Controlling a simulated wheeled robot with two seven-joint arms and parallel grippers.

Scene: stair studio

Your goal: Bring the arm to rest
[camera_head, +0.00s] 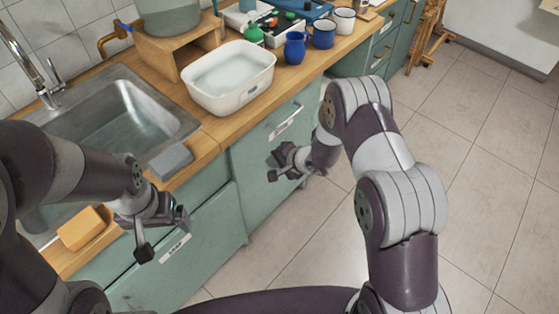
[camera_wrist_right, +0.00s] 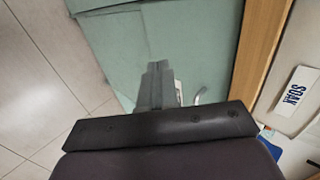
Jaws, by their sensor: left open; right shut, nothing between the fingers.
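My right arm (camera_head: 385,150) reaches forward over the floor and bends back toward the cabinet fronts. My right gripper (camera_head: 283,166) is at the end of it, in front of a green cabinet door below the counter edge. In the right wrist view its fingers (camera_wrist_right: 156,85) are together with nothing between them. My left gripper (camera_head: 165,232) is open and empty. It is in front of the cabinet drawer near the sink, beside the counter's front edge.
The wooden counter (camera_head: 215,128) holds a sink (camera_head: 110,110), a white basin (camera_head: 250,92), a grey block (camera_head: 171,160), a yellow-orange block (camera_head: 84,228), a blue jug (camera_head: 294,48) and mugs (camera_head: 322,34). A label reading SOAK (camera_wrist_right: 295,91) shows in the wrist view.

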